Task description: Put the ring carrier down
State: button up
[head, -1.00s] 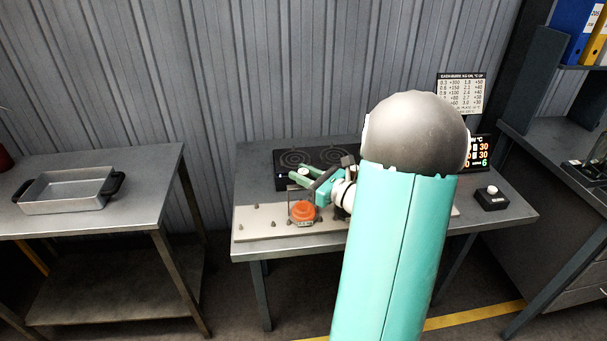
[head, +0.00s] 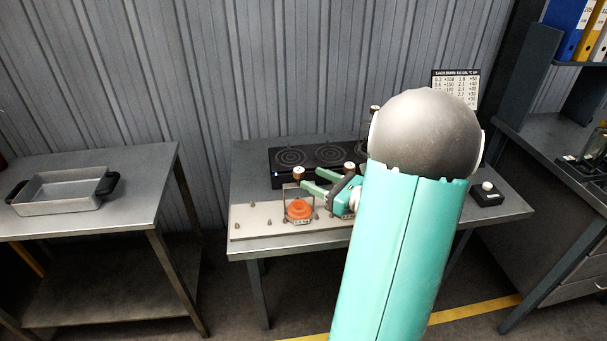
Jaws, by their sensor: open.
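The ring carrier, a thin wire frame with a dark knob (head: 298,173) on top, stands on the pale board around an orange mould (head: 299,209). It looks upright, and its lower part is small in the picture. My gripper (head: 309,181) is open, just right of the carrier's knob and frame, with its two green fingers pointing left. The fingers look empty and apart from the knob, though a light contact is hard to rule out. My teal arm hides the right part of the board.
A black hotplate (head: 291,156) with round rings lies behind the board (head: 258,226). Another dark knob (head: 375,109) on a wire frame shows behind my arm, partly hidden. Small pegs stand on the board. A black button box (head: 487,194) sits at right. A metal tray (head: 60,192) is on the left table.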

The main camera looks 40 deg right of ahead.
jog(key=s+d, duration=0.1)
jog(key=s, duration=0.5)
jog(key=w+a+r+n+g+y, duration=0.1)
jog(key=a+n+g+y, duration=0.3)
jog(key=a+n, duration=0.6)
jog(key=w+a+r+n+g+y, duration=0.2)
jog(key=a+n+g, duration=0.35)
jog(key=a, duration=0.85)
jog(key=s+a+r+n+g+h, duration=0.2)
jog(key=s+a+r+n+h, duration=0.3)
jog(key=n, duration=1.3)
jog(key=s+a+h, duration=0.2)
jog(key=a+h, duration=0.2)
jog(key=shift+s, duration=0.35)
jog(key=shift+a+g, duration=0.1)
jog(key=shift+g, duration=0.15)
jog(key=shift+c, duration=1.4)
